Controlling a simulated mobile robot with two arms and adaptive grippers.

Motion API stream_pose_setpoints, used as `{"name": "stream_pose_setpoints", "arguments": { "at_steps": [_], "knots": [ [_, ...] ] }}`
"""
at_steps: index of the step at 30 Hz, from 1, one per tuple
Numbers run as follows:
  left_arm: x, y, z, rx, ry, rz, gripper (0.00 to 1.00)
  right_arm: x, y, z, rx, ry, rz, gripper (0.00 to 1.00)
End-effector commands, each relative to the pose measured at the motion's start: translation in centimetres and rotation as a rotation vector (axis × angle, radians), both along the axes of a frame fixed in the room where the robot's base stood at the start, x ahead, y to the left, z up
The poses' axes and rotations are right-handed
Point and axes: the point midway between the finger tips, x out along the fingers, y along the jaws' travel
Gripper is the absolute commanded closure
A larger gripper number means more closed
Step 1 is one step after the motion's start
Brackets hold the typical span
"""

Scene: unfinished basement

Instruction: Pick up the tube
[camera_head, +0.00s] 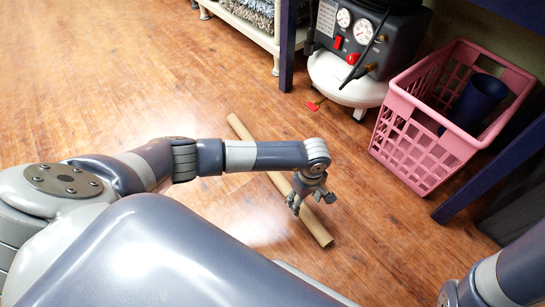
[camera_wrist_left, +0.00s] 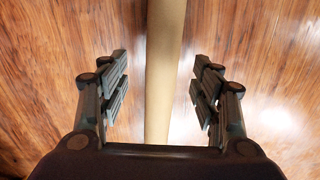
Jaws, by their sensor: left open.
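The tube (camera_head: 318,230) is a long, thin, tan cylinder lying diagonally on the wooden floor, partly hidden behind my left arm in the head view. My left gripper (camera_head: 310,205) is open above the tube, near its lower right end. In the left wrist view, the tube (camera_wrist_left: 164,70) runs lengthwise between the two open fingers of my left gripper (camera_wrist_left: 158,90), with a gap on each side. The fingers do not touch it. My right gripper is not in view; only part of my right arm shows at the lower right corner.
A pink crate (camera_head: 408,146) with a dark blue cup-like container (camera_head: 478,100) inside stands to the right. A compressor (camera_head: 345,80) with gauges stands at the back. A dark blue table leg (camera_head: 287,45) and a shelf (camera_head: 245,28) are behind. Floor at left is clear.

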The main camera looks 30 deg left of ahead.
Motion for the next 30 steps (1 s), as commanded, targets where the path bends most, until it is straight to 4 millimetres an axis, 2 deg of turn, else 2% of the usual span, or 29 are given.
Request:
{"name": "stream_pose_setpoints", "arguments": {
  "at_steps": [8, 15, 25, 30],
  "knots": [
    [-0.2, 0.1, -2.1, -0.002, 0.001, 0.000, 0.41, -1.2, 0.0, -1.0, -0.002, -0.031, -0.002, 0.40],
    [-0.3, 0.1, -4.9, -0.003, 0.001, 0.000, 0.41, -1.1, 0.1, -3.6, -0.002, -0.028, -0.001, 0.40],
    [-0.3, 0.2, -5.1, -0.002, 0.000, 0.000, 0.41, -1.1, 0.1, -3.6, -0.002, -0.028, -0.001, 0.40],
    [-0.3, 0.2, -5.1, -0.002, 0.000, 0.000, 0.80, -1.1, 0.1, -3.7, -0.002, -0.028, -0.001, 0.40]
  ]
}}
